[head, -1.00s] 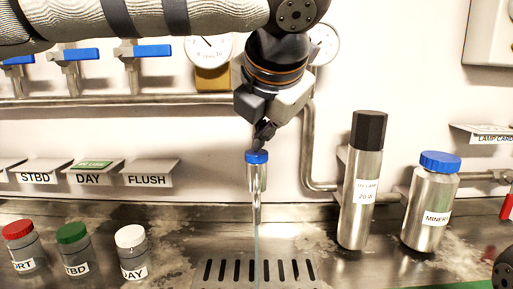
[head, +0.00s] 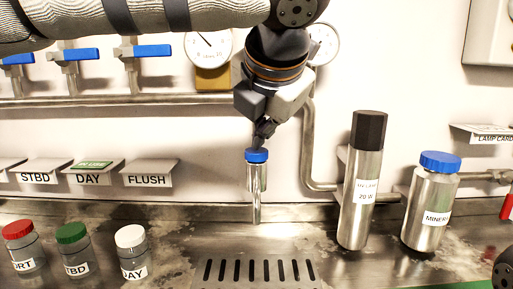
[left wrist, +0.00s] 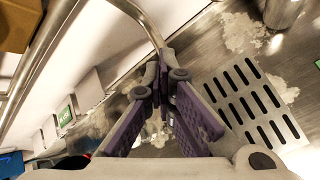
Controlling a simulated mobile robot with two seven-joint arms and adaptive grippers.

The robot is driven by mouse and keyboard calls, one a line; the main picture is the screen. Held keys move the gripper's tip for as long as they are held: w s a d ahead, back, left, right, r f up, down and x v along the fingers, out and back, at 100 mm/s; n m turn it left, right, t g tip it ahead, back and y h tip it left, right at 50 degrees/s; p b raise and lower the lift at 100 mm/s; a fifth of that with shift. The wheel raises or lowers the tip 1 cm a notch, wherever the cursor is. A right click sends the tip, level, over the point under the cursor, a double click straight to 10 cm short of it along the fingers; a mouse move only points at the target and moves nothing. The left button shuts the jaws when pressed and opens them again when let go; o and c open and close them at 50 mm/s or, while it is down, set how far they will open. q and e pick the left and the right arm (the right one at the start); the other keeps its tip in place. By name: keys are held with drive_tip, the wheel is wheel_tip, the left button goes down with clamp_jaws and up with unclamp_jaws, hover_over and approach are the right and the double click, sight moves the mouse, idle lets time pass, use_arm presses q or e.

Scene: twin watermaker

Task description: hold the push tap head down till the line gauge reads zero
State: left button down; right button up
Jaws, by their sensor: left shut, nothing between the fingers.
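The push tap has a blue head (head: 257,156) on a slim upright metal spout (head: 257,190) above a slotted drain. My left gripper (head: 263,135) is shut and empty, pointing down with its tips at the top of the blue head, seemingly touching it. In the left wrist view the closed fingers (left wrist: 162,95) hide the tap. No water stream shows below the spout. A round gauge (head: 208,48) on the wall has its needle pointing up and left; its numbers are too small to read surely. A second gauge (head: 325,43) is partly hidden behind my left wrist.
A tall black-capped cylinder (head: 361,190) and a blue-lidded bottle (head: 432,205) stand right of the tap. Several small lidded jars (head: 132,250) stand at left, below labelled shelves (head: 147,178). Blue-handled valves (head: 152,51) line the pipe. The drain slots (head: 260,270) are clear.

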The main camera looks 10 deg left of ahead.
sight(262, 150)
use_arm(q)
drive_tip(key=shift+r, duration=0.75)
drive_tip(key=shift+r, duration=2.5)
